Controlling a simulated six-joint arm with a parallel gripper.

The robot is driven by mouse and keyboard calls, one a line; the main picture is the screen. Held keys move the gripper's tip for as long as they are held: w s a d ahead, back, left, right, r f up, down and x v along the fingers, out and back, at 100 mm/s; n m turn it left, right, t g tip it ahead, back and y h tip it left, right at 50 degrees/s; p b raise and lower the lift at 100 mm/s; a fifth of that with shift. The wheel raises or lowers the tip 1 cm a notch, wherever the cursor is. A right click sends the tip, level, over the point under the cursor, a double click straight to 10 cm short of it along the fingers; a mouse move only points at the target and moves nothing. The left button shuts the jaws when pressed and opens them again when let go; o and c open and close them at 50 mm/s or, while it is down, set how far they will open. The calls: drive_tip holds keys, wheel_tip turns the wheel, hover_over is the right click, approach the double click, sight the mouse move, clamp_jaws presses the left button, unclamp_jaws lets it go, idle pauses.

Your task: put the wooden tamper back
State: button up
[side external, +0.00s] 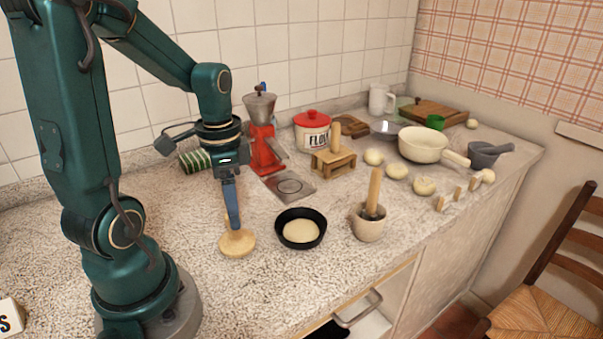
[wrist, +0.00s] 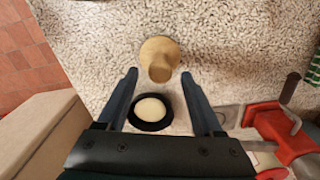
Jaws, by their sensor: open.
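The wooden tamper (side external: 238,246) stands upright on its round base on the speckled counter, left of a small black pan. In the side view my finger hides most of its handle. My gripper (side external: 233,224) points down over it, open. In the wrist view the tamper (wrist: 159,50) shows from above, its handle end between and slightly beyond the two fingertips (wrist: 159,74). I cannot tell whether a finger touches it. A small wooden stand (side external: 333,164) is farther back, with an upright wooden peg or handle at it.
The black pan (side external: 322,232) holds pale dough. A cup with an upright wooden handle (side external: 368,229) stands right of it. A red grinder (side external: 266,150) and flour tin (side external: 312,135) stand behind.

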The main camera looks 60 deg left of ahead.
wheel_tip(320, 180, up, 10)
drive_tip(key=s+d+f+n+t, duration=0.1)
drive_tip(key=d+n+t, duration=0.2)
drive_tip(key=d, duration=0.8)
drive_tip(key=t, duration=0.2)
drive_tip(key=shift+s+d+f+t, duration=0.25)
drive_tip(key=shift+s+f+t, duration=0.05)
drive_tip(key=shift+s, duration=0.1)
